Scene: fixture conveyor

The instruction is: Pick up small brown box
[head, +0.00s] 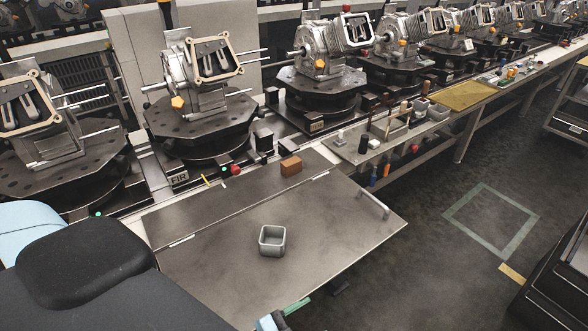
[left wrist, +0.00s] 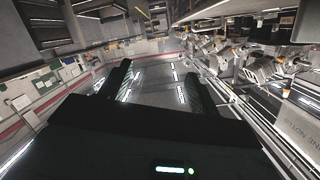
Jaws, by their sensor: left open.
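The small brown box (head: 291,166) sits on the back part of the metal work surface (head: 200,285), near the conveyor side, in the head view. It stands alone, with nothing holding it. The left wrist view shows my left gripper (left wrist: 158,76) with its two dark fingers apart and nothing between them. That view looks out over the hall, and the box does not show in it. My left gripper's fingers do not show in the head view, so I cannot tell its distance from the box. My right gripper is not seen in either view.
A small grey open-topped container (head: 272,241) stands on the front part of the work surface. A raised handle (head: 375,204) sits near its right edge. Round dark fixtures (head: 205,125) with metal castings line the conveyor behind. Small tools and parts crowd the bench at right.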

